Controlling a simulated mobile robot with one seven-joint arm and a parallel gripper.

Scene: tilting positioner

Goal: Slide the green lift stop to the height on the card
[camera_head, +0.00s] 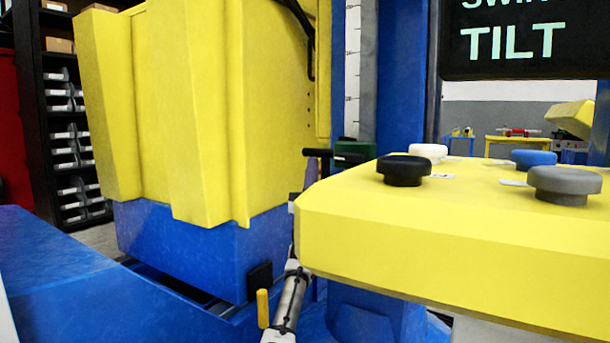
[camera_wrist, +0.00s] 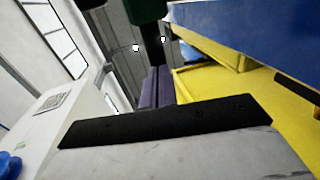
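The green lift stop (camera_head: 354,149) is a dark green block low on the upright white scale (camera_head: 352,75) in the head view. A black bar (camera_head: 317,152) is at its left. The dark green block also shows at the top of the wrist view (camera_wrist: 146,8). My gripper (camera_head: 311,172) is just below the black bar in the head view. No readable height card shows.
A yellow console (camera_head: 420,230) with black, white, blue and grey knobs stands close on the right. A big yellow and blue machine body (camera_head: 190,110) fills the left, above a blue base (camera_head: 60,280). A yellow lever (camera_head: 262,308) stands low beside my arm.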

